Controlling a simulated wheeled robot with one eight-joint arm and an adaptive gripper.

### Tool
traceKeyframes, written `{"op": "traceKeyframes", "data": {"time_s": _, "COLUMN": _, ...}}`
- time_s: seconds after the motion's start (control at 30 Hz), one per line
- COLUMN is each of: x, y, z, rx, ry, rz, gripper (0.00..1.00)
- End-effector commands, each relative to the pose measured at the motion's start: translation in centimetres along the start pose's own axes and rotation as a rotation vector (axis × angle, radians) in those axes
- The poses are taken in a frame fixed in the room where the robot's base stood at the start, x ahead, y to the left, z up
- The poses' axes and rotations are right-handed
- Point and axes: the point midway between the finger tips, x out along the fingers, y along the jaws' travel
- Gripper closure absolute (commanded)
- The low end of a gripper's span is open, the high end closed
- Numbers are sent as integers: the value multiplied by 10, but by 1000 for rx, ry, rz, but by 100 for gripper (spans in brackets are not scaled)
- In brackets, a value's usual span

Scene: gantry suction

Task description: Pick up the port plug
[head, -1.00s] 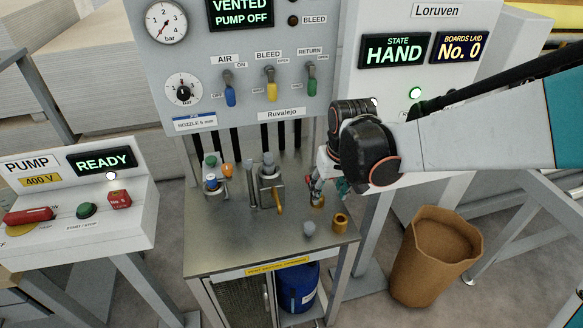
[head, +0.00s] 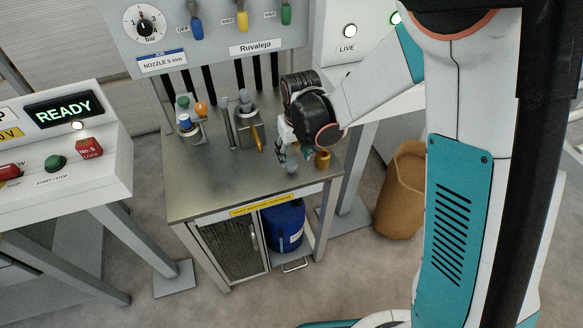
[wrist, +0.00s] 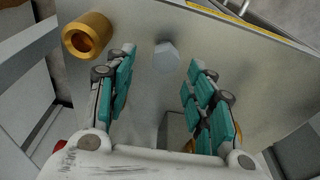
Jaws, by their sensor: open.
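A small grey plug with a six-sided head, which I take to be the port plug (head: 291,167), sits near the front right of the metal bench top (head: 215,190). It also shows in the wrist view (wrist: 166,54). My gripper (head: 287,148) is low over the bench, just behind the plug in the head view. In the wrist view my gripper (wrist: 160,70) is open, its teal-padded fingers apart, with the plug between the tips and clear space on both sides. I cannot tell how far above the bench the tips are.
A brass ring (head: 322,160) stands close to the plug, beside one finger in the wrist view (wrist: 84,40). A valve with a yellow handle (head: 257,138) and coloured caps (head: 184,104) stand farther left. A brown bin (head: 402,190) is right of the bench.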

Motion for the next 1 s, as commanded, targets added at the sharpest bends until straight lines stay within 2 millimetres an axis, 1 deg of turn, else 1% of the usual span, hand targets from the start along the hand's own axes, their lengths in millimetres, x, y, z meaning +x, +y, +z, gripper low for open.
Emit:
{"op": "traceKeyframes", "data": {"time_s": 0.17, "x": 13, "y": -2, "z": 2, "rx": -1, "ry": 0, "rz": 0, "gripper": 51}}
{"op": "traceKeyframes", "data": {"time_s": 0.3, "x": 34, "y": -6, "z": 5, "rx": -2, "ry": 0, "rz": 0, "gripper": 51}}
{"op": "traceKeyframes", "data": {"time_s": 0.43, "x": 50, "y": -6, "z": 4, "rx": 0, "ry": 0, "rz": 0, "gripper": 51}}
{"op": "traceKeyframes", "data": {"time_s": 0.5, "x": 53, "y": -6, "z": 4, "rx": 0, "ry": 0, "rz": 0, "gripper": 51}}
{"op": "traceKeyframes", "data": {"time_s": 0.67, "x": 52, "y": -6, "z": 4, "rx": 0, "ry": 0, "rz": 0, "gripper": 51}}
{"op": "traceKeyframes", "data": {"time_s": 0.7, "x": 52, "y": -6, "z": 4, "rx": 0, "ry": 0, "rz": 0, "gripper": 53}}
{"op": "traceKeyframes", "data": {"time_s": 0.73, "x": 52, "y": -6, "z": 4, "rx": 0, "ry": 0, "rz": 0, "gripper": 60}}
{"op": "traceKeyframes", "data": {"time_s": 0.77, "x": 52, "y": -6, "z": 4, "rx": 0, "ry": 0, "rz": 0, "gripper": 67}}
{"op": "traceKeyframes", "data": {"time_s": 0.8, "x": 52, "y": -6, "z": 4, "rx": 0, "ry": 0, "rz": 0, "gripper": 76}}
{"op": "traceKeyframes", "data": {"time_s": 0.87, "x": 52, "y": -6, "z": 4, "rx": 0, "ry": 0, "rz": 0, "gripper": 89}}
{"op": "traceKeyframes", "data": {"time_s": 0.9, "x": 52, "y": -6, "z": 4, "rx": 0, "ry": 0, "rz": 0, "gripper": 98}}
{"op": "traceKeyframes", "data": {"time_s": 1.0, "x": 52, "y": -6, "z": 4, "rx": 0, "ry": 0, "rz": 0, "gripper": 99}}
